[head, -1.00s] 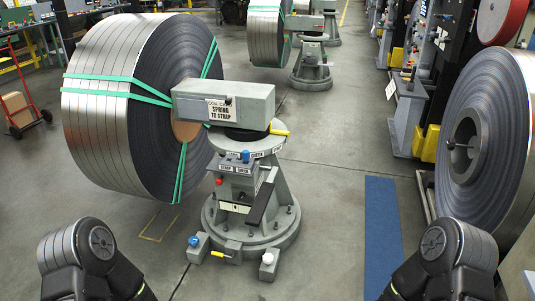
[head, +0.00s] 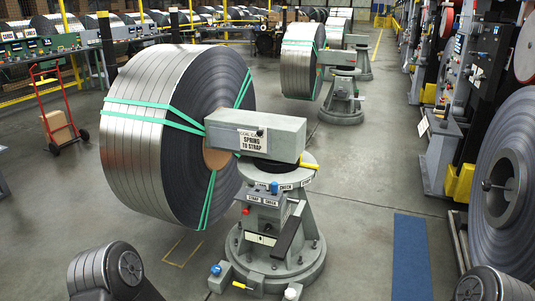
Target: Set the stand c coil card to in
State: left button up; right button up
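A grey coil stand (head: 318,232) is near the middle, on a round bolted base. Its grey top box (head: 222,131) carries a white card (head: 265,143) reading "SPRING TO STRAP" under a smaller, partly legible line. A large steel coil (head: 135,165) with green straps hangs on the stand's left side. Below the box are small labels, a blue knob (head: 274,188), a red knob (head: 245,211) and a yellow handle (head: 309,166). No letter naming this stand is readable. Neither gripper is in view; only parts of my arms show at the bottom edge.
Two similar stands recede behind, the nearer (head: 342,98) bearing a strapped coil (head: 297,68). A big coil (head: 505,190) and machine panels line the right. A blue floor mat (head: 411,258) lies right of the near stand. A red hand truck (head: 47,105) with a box stands left. Grey floor lies between.

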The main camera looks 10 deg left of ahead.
aim_at(249, 139)
jog(key=i+j+z, duration=0.3)
jog(key=i+j, duration=0.2)
jog(key=i, duration=0.25)
jog(key=i+j+z, duration=0.3)
jog(key=i+j, duration=0.35)
jog(key=i, duration=0.1)
